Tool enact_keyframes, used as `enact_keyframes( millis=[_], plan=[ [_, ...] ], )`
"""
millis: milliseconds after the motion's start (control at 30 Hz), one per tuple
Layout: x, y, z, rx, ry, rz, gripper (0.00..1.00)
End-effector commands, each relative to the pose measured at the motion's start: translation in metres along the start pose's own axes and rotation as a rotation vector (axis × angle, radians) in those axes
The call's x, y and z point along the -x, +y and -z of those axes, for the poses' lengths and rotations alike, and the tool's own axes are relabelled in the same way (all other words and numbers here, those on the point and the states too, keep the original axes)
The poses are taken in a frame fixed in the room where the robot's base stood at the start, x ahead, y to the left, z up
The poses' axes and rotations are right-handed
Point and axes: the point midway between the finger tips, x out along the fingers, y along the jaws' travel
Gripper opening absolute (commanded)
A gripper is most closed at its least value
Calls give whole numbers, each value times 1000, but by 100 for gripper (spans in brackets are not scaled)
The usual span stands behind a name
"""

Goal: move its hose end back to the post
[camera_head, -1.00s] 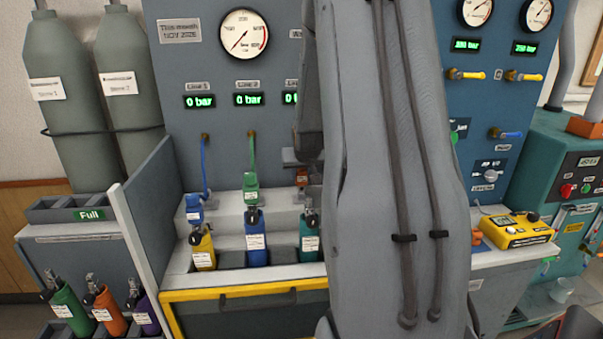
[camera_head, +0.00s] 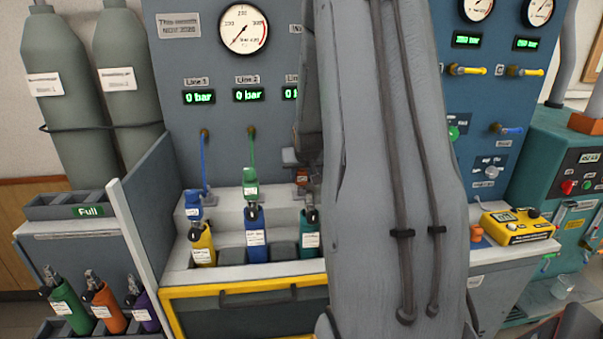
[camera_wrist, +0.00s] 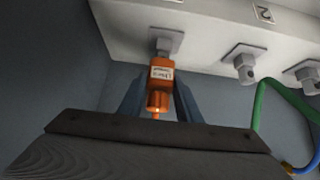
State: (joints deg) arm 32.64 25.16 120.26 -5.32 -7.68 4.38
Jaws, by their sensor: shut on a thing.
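My gripper (camera_wrist: 160,90) is shut on the orange hose end (camera_wrist: 160,76), with a blue-grey finger on each side of it. The hose end bears a white label, and its far end is up against a grey post (camera_wrist: 166,42) on the pale block. I cannot tell whether it is fully seated. In the head view a bit of the orange hose end (camera_head: 302,176) shows beside my arm, which hides most of the gripper area.
Two bare posts (camera_wrist: 244,65) sit beside it on the pale block (camera_wrist: 215,30). A green hose (camera_wrist: 262,100) hangs close on the right. Green (camera_head: 250,185) and blue (camera_head: 193,205) hose ends stand by several small cylinders (camera_head: 256,240) in the bench.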

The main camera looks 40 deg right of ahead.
Motion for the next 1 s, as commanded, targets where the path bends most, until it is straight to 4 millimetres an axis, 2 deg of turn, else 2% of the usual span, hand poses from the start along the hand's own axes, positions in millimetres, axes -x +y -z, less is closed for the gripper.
enact_keyframes(
  millis=[867, 900, 1000],
  plan=[
    [-9, 0, -8, 0, 1, 0, 1],
    [-10, 0, -8, 0, 1, 0, 33],
    [-9, 0, -8, 0, 1, 0, 50]
  ],
)
